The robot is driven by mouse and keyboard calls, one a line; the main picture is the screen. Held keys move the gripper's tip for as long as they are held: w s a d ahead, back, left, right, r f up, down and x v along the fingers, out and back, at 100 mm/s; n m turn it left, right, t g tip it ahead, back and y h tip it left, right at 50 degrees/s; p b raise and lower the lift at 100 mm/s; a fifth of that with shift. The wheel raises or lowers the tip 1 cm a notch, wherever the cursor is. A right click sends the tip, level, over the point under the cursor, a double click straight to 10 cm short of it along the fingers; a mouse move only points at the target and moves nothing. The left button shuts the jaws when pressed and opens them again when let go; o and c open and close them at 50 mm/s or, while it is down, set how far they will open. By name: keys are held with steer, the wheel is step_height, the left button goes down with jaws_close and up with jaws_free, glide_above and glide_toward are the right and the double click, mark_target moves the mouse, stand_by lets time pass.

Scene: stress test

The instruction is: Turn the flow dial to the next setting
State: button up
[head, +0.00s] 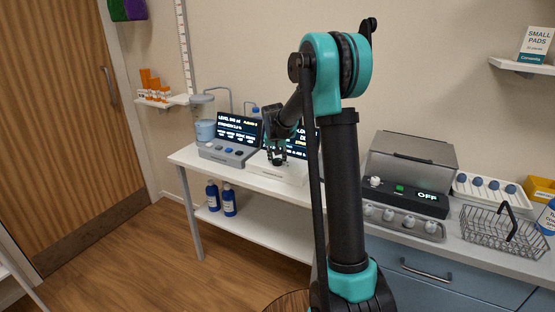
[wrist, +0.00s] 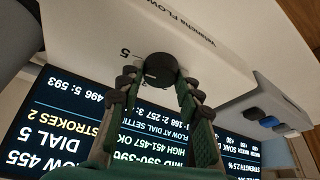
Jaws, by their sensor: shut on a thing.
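The flow dial (wrist: 160,70) is a round black knob on a white unit (wrist: 100,30), with a "5" printed beside it in the wrist view. My gripper (wrist: 158,88) has its two fingers on either side of the dial and is shut on it. In the head view my gripper (head: 277,160) reaches down to the white unit (head: 292,174), and the dial is too small to make out there. A dark screen (wrist: 110,130) behind the unit appears upside down in the wrist view and reads "DIAL 5", "FLOW 455" and "STROKES 2".
Blue bottles (head: 229,200) stand on the lower shelf. A grey lidded appliance (head: 411,160) and a wire basket (head: 495,230) are at right.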

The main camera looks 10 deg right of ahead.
stand_by(0.3)
steer(key=o, duration=1.2)
steer(key=shift+c, duration=0.2)
steer(key=shift+r, duration=0.1)
steer(key=v, duration=1.1)
steer(key=shift+s+r, duration=0.25)
steer(key=shift+r, duration=0.1)
steer(key=shift+a, duration=0.1)
steer(key=s+d+f+n, duration=0.1)
steer(key=s+f, duration=0.4)
steer(key=s, duration=0.7)
steer(key=s+d+f+n, duration=0.1)
steer(key=s+f, duration=0.5)
steer(key=s, duration=0.6)
steer(key=s+d+f+n+y, duration=0.1)
steer(key=s+d+f, duration=0.2)
steer(key=s, duration=1)
step_height(320, 180, down, 3)
steer(key=shift+r, duration=0.1)
